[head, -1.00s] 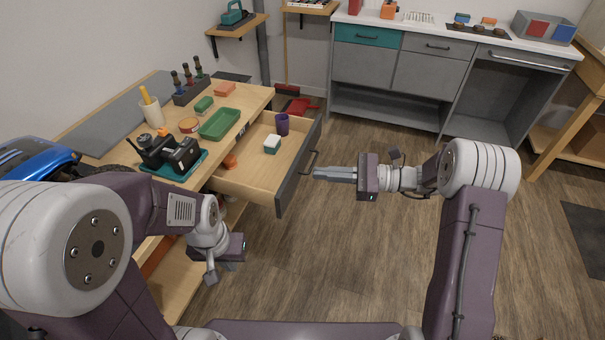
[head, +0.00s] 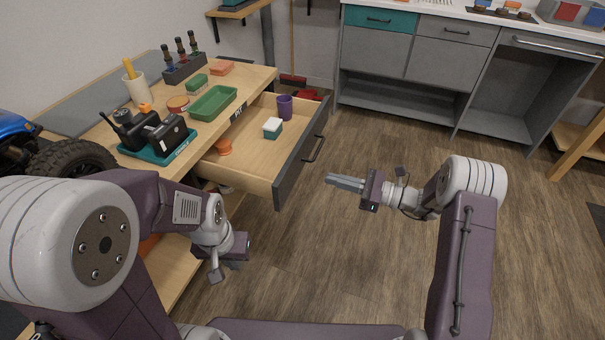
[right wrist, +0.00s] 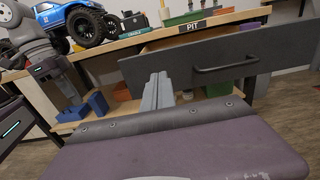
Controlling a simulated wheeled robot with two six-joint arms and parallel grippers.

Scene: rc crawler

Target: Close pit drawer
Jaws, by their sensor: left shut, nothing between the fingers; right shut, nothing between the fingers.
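The pit drawer (head: 254,158) is pulled out from the wooden workbench, with a dark grey front (head: 300,160) and a bar handle (head: 315,148). It holds a purple cup, a white-topped block and an orange piece. In the right wrist view the drawer front (right wrist: 215,62) shows its handle (right wrist: 225,68) and the PIT label (right wrist: 193,27) on the bench edge above. My right gripper (head: 330,181) is shut and empty, just right of the drawer front and apart from it; its fingers also show in the right wrist view (right wrist: 158,92).
The bench top holds a green tray (head: 213,103), a black radio set on a teal stand (head: 160,153), a pen cup (head: 136,90) and a blue crawler (head: 15,128). Grey cabinets (head: 450,63) stand at the back.

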